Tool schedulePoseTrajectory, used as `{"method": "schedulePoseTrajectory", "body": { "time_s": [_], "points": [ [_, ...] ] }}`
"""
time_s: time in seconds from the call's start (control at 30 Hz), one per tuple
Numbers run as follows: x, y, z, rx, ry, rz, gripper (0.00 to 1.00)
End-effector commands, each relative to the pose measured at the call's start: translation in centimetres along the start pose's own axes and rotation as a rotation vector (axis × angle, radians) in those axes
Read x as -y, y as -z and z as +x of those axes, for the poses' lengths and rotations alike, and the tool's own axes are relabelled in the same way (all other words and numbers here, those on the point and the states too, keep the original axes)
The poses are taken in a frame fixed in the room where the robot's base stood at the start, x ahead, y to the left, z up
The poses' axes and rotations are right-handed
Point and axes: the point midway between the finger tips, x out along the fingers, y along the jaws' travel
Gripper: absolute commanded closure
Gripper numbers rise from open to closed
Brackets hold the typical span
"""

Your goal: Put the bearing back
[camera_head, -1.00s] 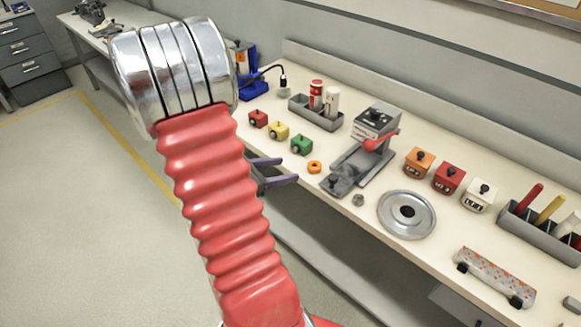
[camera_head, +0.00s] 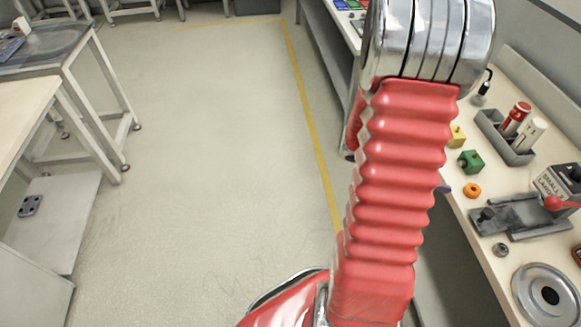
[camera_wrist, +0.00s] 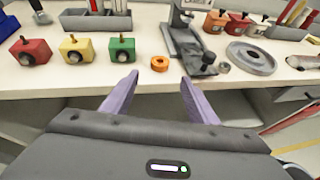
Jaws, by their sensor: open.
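A small grey metal ring (camera_head: 500,249), which looks like the bearing, lies on the bench beside the foot of a grey fixture (camera_head: 520,217) with a red-knobbed lever. It also shows in the wrist view (camera_wrist: 224,68). An orange ring (camera_head: 473,191) lies nearer my gripper; the wrist view shows it just beyond the fingers (camera_wrist: 159,63). My gripper (camera_wrist: 158,80) is open and empty, its purple fingers apart at the bench's front edge. In the head view, my arm hides nearly all of it.
A round metal dish (camera_head: 527,291) lies beyond the grey ring. Yellow (camera_head: 457,135) and green (camera_head: 471,161) blocks and a grey tray (camera_head: 490,122) with bottles stand behind. Open floor (camera_head: 220,150) lies left, with another bench (camera_head: 30,110) at far left.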

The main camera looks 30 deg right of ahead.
Motion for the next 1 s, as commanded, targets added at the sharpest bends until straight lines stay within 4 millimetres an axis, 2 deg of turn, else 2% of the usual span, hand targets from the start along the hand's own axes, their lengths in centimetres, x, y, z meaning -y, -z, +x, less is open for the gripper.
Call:
{"method": "schedulePoseTrajectory", "body": {
  "time_s": [0.17, 0.27, 0.57, 1.0],
  "points": [
    [0.2, -0.6, -2.9, -0.049, -0.001, 0.107, 0.46],
    [0.6, -0.8, -5.5, -0.102, 0.001, 0.201, 0.46],
    [2.3, -0.4, -13.6, -0.314, 0.018, 0.481, 0.46],
    [5.8, 1.6, -26.2, -0.731, 0.081, 0.809, 0.46]
  ]
}}
